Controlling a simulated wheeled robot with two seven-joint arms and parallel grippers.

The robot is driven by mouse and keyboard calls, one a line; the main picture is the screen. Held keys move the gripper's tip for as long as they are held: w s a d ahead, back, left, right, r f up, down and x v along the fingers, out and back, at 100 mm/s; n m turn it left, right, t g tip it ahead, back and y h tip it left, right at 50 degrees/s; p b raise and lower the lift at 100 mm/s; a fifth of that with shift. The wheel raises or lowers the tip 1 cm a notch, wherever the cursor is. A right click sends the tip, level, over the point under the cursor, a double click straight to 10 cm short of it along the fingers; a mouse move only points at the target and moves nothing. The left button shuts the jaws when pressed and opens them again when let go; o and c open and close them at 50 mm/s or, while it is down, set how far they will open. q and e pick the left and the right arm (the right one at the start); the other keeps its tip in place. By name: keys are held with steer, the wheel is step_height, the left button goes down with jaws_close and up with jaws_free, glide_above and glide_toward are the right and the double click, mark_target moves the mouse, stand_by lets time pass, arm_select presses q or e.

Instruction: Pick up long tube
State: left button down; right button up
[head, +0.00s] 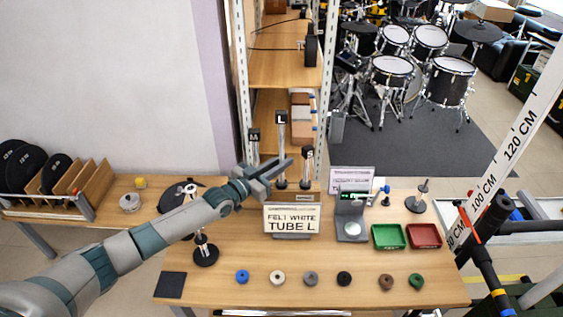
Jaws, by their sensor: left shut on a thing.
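The long tube (281,135) is a slim grey upright piece with a black top marked "L". It stands at the back of the wooden table, between shorter pieces marked "S" (307,165) and, on the left, another dark-topped one (254,148). My left gripper (279,170) reaches in from the left and is shut on the long tube, across its lower part. The fingers hide part of the tube, and its contact with the base is hard to see. My right gripper is not in view.
A sign reading "FELT WHITE TUBE L" (291,219) stands in front of the gripper. Several coloured felt rings, such as the blue one (242,277), line the front. Green (389,237) and red (424,236) trays sit right. A rod stand (204,250) is below my forearm.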

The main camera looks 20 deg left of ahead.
mark_target(281, 111)
arm_select(q)
steer(key=shift+r, duration=0.15)
step_height(281, 111, up, 17)
steer(key=b, duration=0.3)
steer(key=shift+r, duration=0.4)
stand_by(0.5)
